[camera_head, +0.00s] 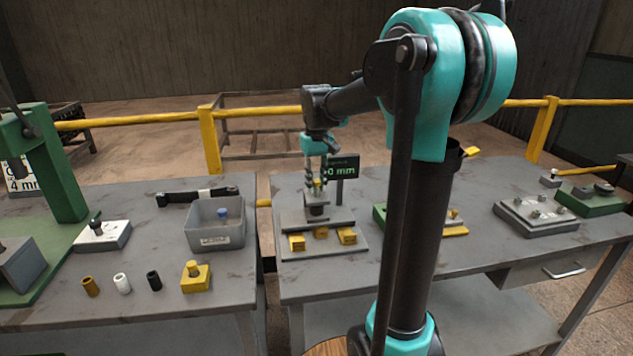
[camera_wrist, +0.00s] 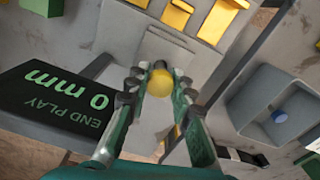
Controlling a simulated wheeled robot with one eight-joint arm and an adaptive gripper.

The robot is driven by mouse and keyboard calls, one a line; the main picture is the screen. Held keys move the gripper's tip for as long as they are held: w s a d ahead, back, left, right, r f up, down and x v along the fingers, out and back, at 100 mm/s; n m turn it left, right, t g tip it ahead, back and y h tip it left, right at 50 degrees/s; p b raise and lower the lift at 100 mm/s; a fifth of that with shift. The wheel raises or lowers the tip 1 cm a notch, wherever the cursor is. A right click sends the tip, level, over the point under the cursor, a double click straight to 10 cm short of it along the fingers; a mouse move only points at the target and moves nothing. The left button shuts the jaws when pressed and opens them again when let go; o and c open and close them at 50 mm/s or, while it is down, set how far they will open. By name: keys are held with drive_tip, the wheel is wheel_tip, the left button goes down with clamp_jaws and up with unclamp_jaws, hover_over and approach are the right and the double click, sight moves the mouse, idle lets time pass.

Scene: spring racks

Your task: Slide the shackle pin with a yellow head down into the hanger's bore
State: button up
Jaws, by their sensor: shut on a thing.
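The shackle pin's yellow head (camera_wrist: 160,84) sits between the fingertips of my gripper (camera_wrist: 158,77) in the wrist view. In the head view my gripper (camera_head: 318,174) points down over the hanger (camera_head: 316,210), with the yellow head (camera_head: 318,184) at its tips. My gripper is shut on the pin. The pin's shank is mostly hidden, with a dark part just beyond the head. The pin is right over or in the hanger's top; how deep it sits in the bore I cannot tell.
A display (camera_wrist: 55,103) beside the hanger reads end play 0 mm. Yellow blocks (camera_head: 320,234) lie on the hanger's base plate (camera_head: 345,252). A grey bin (camera_head: 215,238) holds a blue-topped part. Several small bushings and a yellow block (camera_head: 196,280) stand on the left bench.

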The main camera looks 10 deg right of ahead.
drive_tip(key=shift+f, duration=0.15)
drive_tip(key=o, duration=1.5)
drive_tip(key=shift+o, duration=0.2)
drive_tip(key=shift+r, duration=3.5)
